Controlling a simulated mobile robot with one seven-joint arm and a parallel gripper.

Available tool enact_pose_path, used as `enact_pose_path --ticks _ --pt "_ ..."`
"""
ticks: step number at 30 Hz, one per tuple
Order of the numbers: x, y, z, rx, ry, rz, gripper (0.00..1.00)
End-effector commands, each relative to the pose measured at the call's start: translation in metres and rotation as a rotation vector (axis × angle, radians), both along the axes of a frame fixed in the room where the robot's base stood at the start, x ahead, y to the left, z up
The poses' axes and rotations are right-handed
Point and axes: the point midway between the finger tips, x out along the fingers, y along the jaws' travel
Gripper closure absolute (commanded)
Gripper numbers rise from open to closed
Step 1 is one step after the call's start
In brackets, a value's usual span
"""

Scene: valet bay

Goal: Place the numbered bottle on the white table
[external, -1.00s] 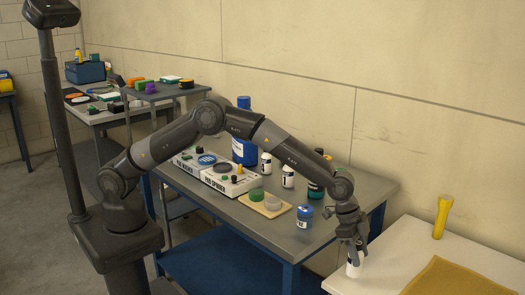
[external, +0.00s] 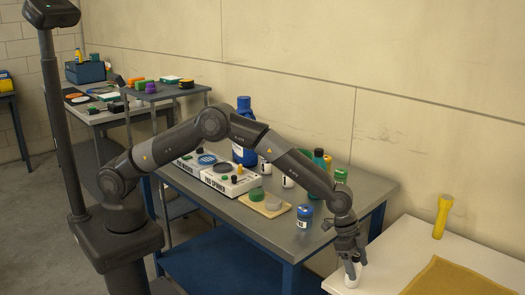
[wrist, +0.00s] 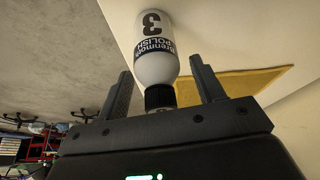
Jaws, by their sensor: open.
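The numbered bottle is white with a dark label band, a black cap and a large "3"; in the wrist view the bottle (wrist: 153,62) lies between my spread fingers, cap toward the palm, with a gap on both sides. In the external view the bottle (external: 350,276) is below my gripper (external: 352,262), at the left part of the white table (external: 400,238), and looks upright on it. My gripper (wrist: 160,68) is open around the bottle. The fingers hide part of the bottle in the external view.
A mustard cloth (external: 455,278) and a yellow flashlight (external: 441,217) are on the white table. The grey bench (external: 275,240) to the left holds a blue jar (external: 304,216), a wooden board with discs (external: 265,208), white bottles and a spinner device (external: 228,180).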

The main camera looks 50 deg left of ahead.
Motion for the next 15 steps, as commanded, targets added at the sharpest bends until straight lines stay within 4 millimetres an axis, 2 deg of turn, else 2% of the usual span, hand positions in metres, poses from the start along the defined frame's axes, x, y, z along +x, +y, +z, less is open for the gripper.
enact_pose_path --ticks 8,11,15 --pt "0.000 0.000 0.005 -0.001 -0.001 0.000 0.38" --pt "0.000 0.004 0.015 -0.003 -0.001 0.000 0.38" --pt "-0.001 0.014 0.038 -0.002 -0.002 0.001 0.38"
